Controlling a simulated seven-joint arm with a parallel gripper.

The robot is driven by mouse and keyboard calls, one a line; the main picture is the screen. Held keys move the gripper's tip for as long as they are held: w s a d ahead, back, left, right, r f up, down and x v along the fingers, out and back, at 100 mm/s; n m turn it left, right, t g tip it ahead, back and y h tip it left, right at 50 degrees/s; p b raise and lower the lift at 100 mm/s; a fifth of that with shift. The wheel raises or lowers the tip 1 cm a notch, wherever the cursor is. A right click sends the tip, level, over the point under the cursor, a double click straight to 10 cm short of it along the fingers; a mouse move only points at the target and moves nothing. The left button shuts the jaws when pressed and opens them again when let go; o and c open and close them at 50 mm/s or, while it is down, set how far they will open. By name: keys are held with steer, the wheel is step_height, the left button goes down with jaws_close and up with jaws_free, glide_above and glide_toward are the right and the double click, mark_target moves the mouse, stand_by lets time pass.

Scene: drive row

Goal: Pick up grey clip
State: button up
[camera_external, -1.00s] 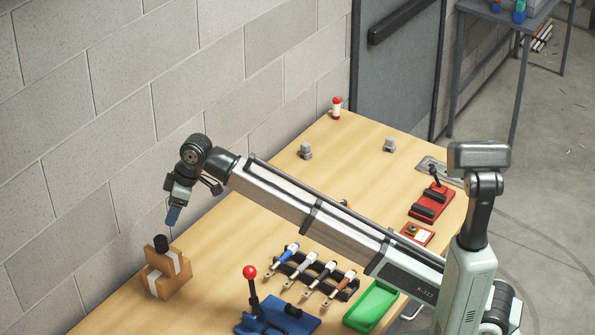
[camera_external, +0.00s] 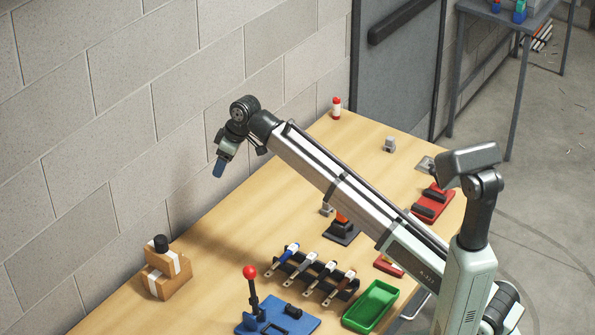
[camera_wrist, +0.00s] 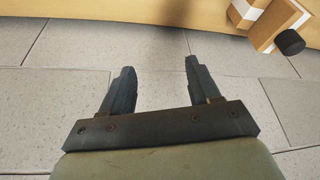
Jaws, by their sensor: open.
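My gripper (camera_external: 219,168) is high at the left of the table, near the block wall. In the wrist view its two dark fingers (camera_wrist: 158,66) are apart with nothing between them. A small grey piece (camera_external: 389,145) stands at the far right of the table, and another grey piece (camera_external: 326,210) shows just beside my arm. A black rack (camera_external: 302,272) at the front middle holds several slim pieces, one with a grey handle (camera_external: 300,262). I cannot tell which of these grey things is the clip. My gripper is well apart from all of them.
A cardboard block with a black knob (camera_external: 166,270) stands at the left; it also shows in the wrist view (camera_wrist: 275,25). A blue base with a red-knobbed lever (camera_external: 277,316), a green tray (camera_external: 371,305) and an orange-and-black item (camera_external: 341,229) are on the table.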

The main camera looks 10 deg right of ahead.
steer(key=w+d+f+m, duration=0.25)
steer(key=w+d, duration=0.45)
steer(key=d, duration=0.5)
steer(key=n+g+h, duration=0.2)
steer(key=n+h, duration=0.2)
steer(key=n, duration=1.3)
glide_above(327, 206)
steer(key=w+d, duration=0.1)
steer(key=shift+m, duration=0.25)
steer(key=f, duration=1.4)
steer(key=shift+w+d+f, duration=0.15)
steer(key=shift+d, duration=0.05)
steer(key=shift+w+a+f, duration=0.1)
steer(key=shift+a+f, duration=0.15)
steer(key=shift+f, duration=1.2)
steer(key=shift+w+a+f, duration=0.1)
steer(key=shift+a+f, duration=0.1)
steer(key=shift+f, duration=1.25)
